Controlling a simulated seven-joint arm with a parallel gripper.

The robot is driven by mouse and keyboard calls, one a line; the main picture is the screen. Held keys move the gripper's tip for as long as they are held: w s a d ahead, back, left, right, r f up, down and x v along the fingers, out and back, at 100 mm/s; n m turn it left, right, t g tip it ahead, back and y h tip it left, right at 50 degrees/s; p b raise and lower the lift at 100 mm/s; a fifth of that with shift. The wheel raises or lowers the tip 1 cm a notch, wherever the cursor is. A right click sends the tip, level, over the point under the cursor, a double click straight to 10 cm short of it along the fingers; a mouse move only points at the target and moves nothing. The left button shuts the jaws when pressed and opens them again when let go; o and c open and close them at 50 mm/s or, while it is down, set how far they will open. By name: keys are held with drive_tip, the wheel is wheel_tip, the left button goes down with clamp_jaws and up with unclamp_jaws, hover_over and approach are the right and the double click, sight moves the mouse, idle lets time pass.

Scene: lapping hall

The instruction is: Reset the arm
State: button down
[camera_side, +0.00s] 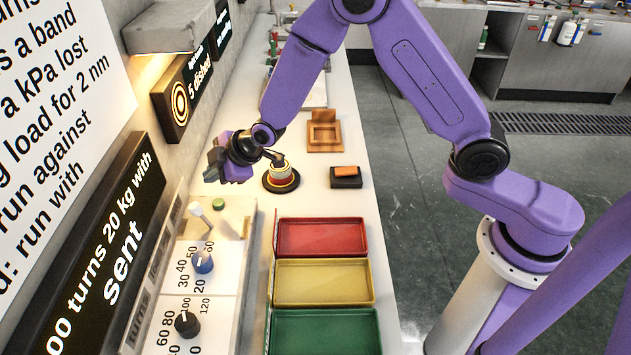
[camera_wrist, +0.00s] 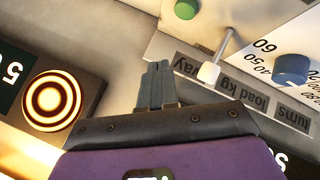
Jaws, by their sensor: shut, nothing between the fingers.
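My purple arm's gripper (camera_side: 217,163) is shut and empty, raised near the wall at the far end of the control panel (camera_side: 225,280). Its closed dark fingers also show in the wrist view (camera_wrist: 158,84). A white-handled lever (camera_side: 198,211) stands on the panel beside a green button (camera_side: 218,203). In the wrist view the lever (camera_wrist: 209,72) lies right of the fingers, apart from them in the picture, and the green button (camera_wrist: 186,10) is above. A blue knob (camera_side: 203,263) and a black knob (camera_side: 186,323) sit on numbered dials nearer the camera.
A round plate with a banded piece (camera_side: 282,175) is right of the gripper, partly under my wrist. A wooden holder (camera_side: 323,137), a dark block with an orange top (camera_side: 346,175), and red (camera_side: 363,240), yellow (camera_side: 371,285) and green (camera_side: 376,330) trays line the bench. Lit signs (camera_side: 181,103) edge the wall.

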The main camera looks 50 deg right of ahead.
drive_tip(key=s+d+r+g, duration=0.3)
drive_tip(key=s+r, duration=0.1)
drive_tip(key=s, duration=0.6)
drive_tip(key=s+d+r+g, duration=0.2)
drive_tip(key=s+r, duration=0.1)
drive_tip(key=s, duration=0.7)
drive_tip(key=s+d+r+m+g+h, duration=0.1)
drive_tip(key=s+d+r+g+h, duration=0.1)
drive_tip(key=s+d, duration=1.3)
drive_tip(key=s+r+h, duration=0.1)
drive_tip(key=s+r, duration=0.1)
drive_tip(key=s, duration=0.2)
drive_tip(key=shift+d+m+g+h, duration=0.3)
drive_tip(key=shift+g, duration=0.1)
